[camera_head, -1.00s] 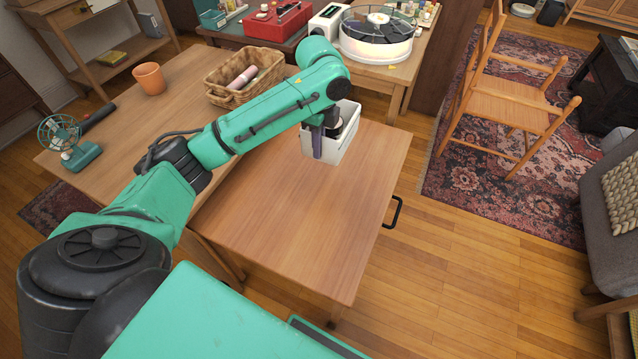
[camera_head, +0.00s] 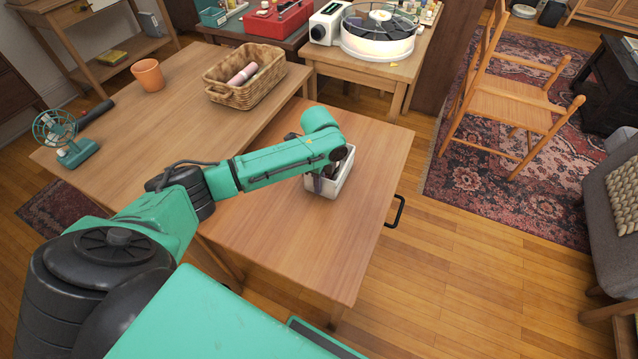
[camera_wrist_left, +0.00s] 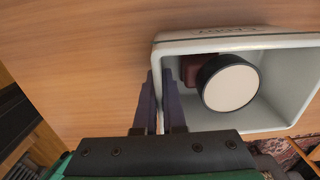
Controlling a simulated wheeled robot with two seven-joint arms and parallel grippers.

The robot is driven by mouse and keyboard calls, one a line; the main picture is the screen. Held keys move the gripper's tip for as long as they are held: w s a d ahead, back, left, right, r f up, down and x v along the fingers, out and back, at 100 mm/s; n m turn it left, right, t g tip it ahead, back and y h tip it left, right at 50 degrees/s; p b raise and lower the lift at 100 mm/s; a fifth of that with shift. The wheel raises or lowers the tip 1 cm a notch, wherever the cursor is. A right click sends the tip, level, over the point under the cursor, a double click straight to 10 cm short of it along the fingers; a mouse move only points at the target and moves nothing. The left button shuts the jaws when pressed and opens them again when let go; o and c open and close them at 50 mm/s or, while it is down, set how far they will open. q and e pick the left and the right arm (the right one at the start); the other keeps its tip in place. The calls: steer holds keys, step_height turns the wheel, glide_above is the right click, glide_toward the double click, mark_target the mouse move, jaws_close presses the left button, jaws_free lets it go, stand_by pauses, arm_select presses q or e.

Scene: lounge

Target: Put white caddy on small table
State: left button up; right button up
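The white caddy (camera_head: 333,187) is upright at the far part of the small wooden table (camera_head: 300,240) in the head view. Its base looks at or very near the tabletop; I cannot tell whether it touches. In the left wrist view the caddy (camera_wrist_left: 290,85) holds a black round container with a pale top and a dark red item. My left gripper (camera_head: 318,183) is shut on the caddy's side wall; in the wrist view its fingers (camera_wrist_left: 161,100) stand on either side of that wall. My arm hides part of the caddy. My right gripper is not in view.
A longer table (camera_head: 130,125) adjoins on the left, with a wicker basket (camera_head: 235,95), an orange cup (camera_head: 148,75) and a teal fan (camera_head: 68,145). A turntable (camera_head: 378,35) stands on a table behind. A wooden chair (camera_head: 515,105) is at right. The small table's near part is clear.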

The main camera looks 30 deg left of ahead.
arm_select(q)
steer(key=o, duration=0.4)
steer(key=shift+r, duration=0.1)
step_height(320, 180, up, 12)
steer(key=shift+r+p, duration=0.1)
steer(key=shift+p, duration=0.75)
